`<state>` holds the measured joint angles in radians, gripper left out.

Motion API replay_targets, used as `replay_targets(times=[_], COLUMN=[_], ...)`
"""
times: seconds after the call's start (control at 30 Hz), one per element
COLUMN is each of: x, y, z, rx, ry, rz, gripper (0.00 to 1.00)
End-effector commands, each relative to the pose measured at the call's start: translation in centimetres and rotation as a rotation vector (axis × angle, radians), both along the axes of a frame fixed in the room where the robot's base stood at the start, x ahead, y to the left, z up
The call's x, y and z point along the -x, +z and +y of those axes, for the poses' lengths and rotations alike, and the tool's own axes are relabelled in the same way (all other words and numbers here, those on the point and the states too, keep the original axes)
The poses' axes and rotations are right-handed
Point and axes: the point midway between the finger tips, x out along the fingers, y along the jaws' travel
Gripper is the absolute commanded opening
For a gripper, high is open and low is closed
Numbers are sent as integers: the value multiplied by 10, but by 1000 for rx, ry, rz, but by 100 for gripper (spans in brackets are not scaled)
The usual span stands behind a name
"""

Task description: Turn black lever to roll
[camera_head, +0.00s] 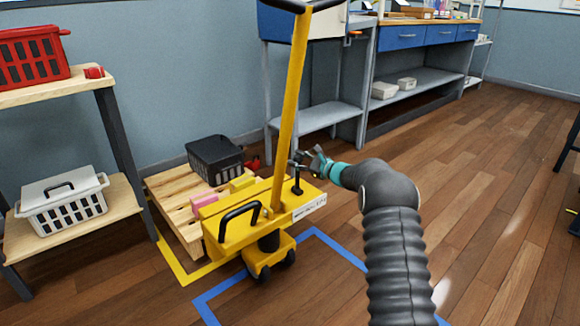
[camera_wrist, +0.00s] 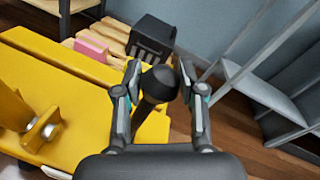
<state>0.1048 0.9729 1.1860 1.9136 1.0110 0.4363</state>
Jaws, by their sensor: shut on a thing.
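A black lever (camera_head: 297,184) with a round knob stands up from the right side of a yellow wheeled machine (camera_head: 228,228). In the wrist view, the lever's black knob (camera_wrist: 159,83) sits between the two fingers of my gripper (camera_wrist: 160,88). My gripper (camera_head: 302,163) is shut on the knob from the right. The lever looks close to upright in the head view. A small white label (camera_head: 309,209) is on the machine's side beside the lever; its words are too small to read.
A tall yellow handle (camera_head: 290,95) rises just left of my gripper. A wooden pallet (camera_head: 163,195) with a black crate (camera_head: 214,158) lies behind the machine. A grey shelf unit (camera_head: 318,117) stands behind.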

Motion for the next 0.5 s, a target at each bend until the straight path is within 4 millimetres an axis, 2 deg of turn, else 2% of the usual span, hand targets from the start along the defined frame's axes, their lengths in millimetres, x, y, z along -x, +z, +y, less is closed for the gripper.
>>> replay_targets(times=[0.33,0.37,0.43,0.5], x=[1,1,1,1], y=[-2,-2,-2,-2], z=[0,0,0,0], rx=[-2,-2,-3,-3], ry=[-1,-1,-2,-1], rz=[7,7,7,6], gripper=[0,47,64,65])
